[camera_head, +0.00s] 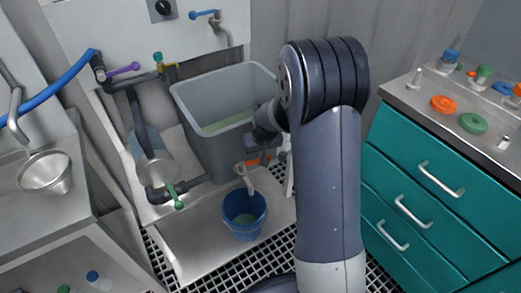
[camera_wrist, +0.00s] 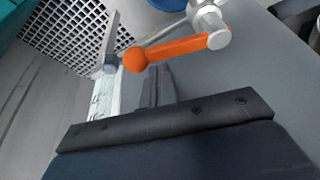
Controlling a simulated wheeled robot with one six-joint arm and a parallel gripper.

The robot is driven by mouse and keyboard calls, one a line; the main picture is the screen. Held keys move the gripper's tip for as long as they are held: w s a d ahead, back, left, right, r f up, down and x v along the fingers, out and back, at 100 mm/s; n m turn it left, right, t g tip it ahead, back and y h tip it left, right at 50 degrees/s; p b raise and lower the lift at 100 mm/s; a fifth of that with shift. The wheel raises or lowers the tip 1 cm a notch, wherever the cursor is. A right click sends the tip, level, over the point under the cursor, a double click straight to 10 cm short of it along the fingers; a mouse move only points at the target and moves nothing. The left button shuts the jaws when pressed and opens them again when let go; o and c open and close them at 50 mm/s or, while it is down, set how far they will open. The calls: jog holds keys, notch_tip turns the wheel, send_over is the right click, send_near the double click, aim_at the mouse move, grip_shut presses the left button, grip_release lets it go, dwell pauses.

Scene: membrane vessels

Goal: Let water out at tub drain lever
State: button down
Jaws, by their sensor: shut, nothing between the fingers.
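The tub drain lever (camera_wrist: 180,50) is an orange bar with a round knob at its left end, joined to a pale valve body (camera_wrist: 210,18) in the wrist view. It also shows in the head view (camera_head: 257,161), partly hidden by my arm. My gripper (camera_wrist: 157,72) is shut and empty, its dark fingertips close by the lever's knob; whether they touch cannot be told. The grey tub (camera_head: 215,150) holds greenish water. A blue bucket (camera_head: 240,228) stands below the pale drain spout (camera_head: 246,178), with some liquid inside. A running stream cannot be made out.
A pale upright post (camera_wrist: 105,90) stands close left of my fingers. A pipe with a green handle (camera_head: 178,199) lies left of the bucket. The teal drawer cabinet (camera_head: 425,200) bounds the right.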

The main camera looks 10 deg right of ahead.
jog(key=shift+s+d+m, duration=0.1)
jog(key=shift+s+m, duration=0.25)
jog(key=shift+m, duration=0.25)
jog(key=shift+s+f+m+h+b, duration=0.1)
jog(key=shift+s+m+h+b, duration=0.3)
jog(key=shift+m, duration=0.3)
jog(key=s+m+h+b, duration=0.1)
jog(key=m+b, duration=0.1)
jog(key=m, duration=0.1)
jog(key=s+a+m+g+b, duration=0.1)
jog(key=s+m+b, duration=0.1)
jog(key=m, duration=0.1)
jog(key=s+a+m+h+b, duration=0.1)
jog(key=s+m+b, duration=0.1)
jog(key=m+b, duration=0.1)
jog(key=shift+s+a+g+h, duration=0.1)
jog(key=shift+s+g+h, duration=0.1)
jog(key=shift+g+h, duration=0.1)
jog(key=shift+r, duration=0.2)
